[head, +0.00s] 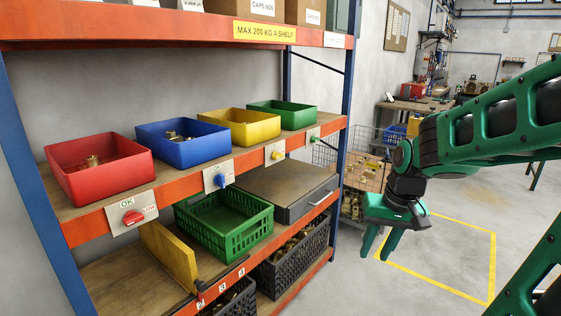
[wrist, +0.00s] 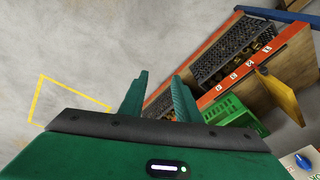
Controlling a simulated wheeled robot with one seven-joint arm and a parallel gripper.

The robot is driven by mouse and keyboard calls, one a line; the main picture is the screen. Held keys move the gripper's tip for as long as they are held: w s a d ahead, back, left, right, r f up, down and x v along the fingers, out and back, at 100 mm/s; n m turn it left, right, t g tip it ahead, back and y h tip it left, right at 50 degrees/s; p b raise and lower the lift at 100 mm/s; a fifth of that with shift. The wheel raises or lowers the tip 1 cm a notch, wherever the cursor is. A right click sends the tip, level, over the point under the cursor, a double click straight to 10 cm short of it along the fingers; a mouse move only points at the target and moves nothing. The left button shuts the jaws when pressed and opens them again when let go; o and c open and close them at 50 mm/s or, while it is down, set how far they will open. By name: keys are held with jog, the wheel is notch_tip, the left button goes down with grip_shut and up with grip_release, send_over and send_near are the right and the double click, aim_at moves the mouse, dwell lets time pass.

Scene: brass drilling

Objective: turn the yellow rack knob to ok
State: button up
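The yellow knob (head: 277,155) sits on a small white plate on the orange shelf edge, below the yellow bin (head: 242,136). Its setting is too small to read. My gripper (head: 377,258) hangs to the right of the rack, pointing down, well apart from the knob. It is open and empty. In the wrist view its two green fingers (wrist: 158,98) stand apart with nothing between them. The yellow knob does not show in the wrist view.
The red knob (head: 133,217), blue knob (head: 220,180) and green knob (head: 314,138) share that shelf edge. A drawer box (head: 290,200) and a green crate (head: 251,235) lie below. A wire cage (head: 359,172) stands behind my gripper. The floor inside the yellow line (head: 493,265) is clear.

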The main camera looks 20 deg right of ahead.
jog(key=w+a+f+t+y, duration=0.1)
jog(key=w+a+t+y, duration=0.2)
jog(key=w, duration=1.4)
jog(key=m+t+y, duration=0.6)
jog(key=t, duration=0.4)
send_near(280, 157)
jog(key=x, duration=0.9)
jog(key=shift+w, duration=0.1)
jog(key=c, duration=0.7)
